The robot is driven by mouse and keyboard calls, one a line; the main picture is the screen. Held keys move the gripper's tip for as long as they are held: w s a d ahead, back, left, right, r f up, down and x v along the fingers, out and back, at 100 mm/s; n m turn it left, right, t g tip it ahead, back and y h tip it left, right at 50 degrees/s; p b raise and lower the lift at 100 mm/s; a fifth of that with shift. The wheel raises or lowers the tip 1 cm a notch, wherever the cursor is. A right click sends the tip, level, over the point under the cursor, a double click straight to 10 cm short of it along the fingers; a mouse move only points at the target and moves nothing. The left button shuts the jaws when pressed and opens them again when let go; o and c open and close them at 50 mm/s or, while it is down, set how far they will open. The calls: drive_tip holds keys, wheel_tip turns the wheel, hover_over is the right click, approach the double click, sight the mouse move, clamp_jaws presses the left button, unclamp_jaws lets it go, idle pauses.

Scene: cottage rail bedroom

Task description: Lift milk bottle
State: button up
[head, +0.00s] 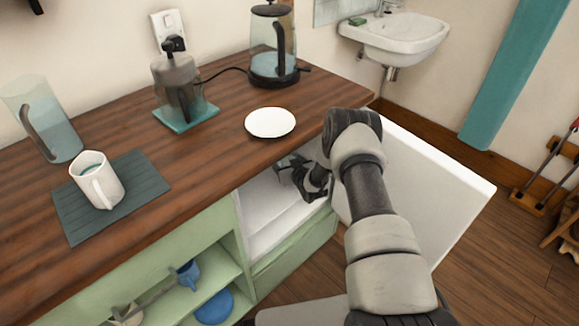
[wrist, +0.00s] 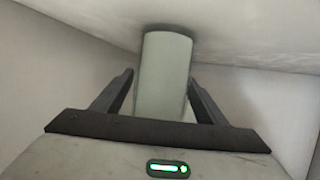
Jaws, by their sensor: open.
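A pale grey-green, smooth cylinder (wrist: 165,52), which looks like the milk bottle, stands between the fingers of my gripper (wrist: 160,78) in the wrist view. The fingers are open, one on each side, with gaps showing between them and the bottle. One end of the bottle meets a white surface; its lower part is hidden behind the gripper body. In the head view my gripper (head: 308,180) reaches into the open white compartment (head: 262,205) under the counter. Only a small greenish piece shows beside it there, too small to identify.
The white door (head: 425,185) stands open to the right of my arm. The wooden counter (head: 215,160) above carries a white plate (head: 270,122), a mug (head: 98,182), a pitcher (head: 45,118), a grinder-like appliance (head: 178,82) and a kettle (head: 272,45). White walls enclose the gripper closely.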

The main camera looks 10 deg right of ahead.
drive_tip(key=shift+r, duration=0.1)
drive_tip(key=c, duration=1.5)
drive_tip(key=shift+r, duration=0.3)
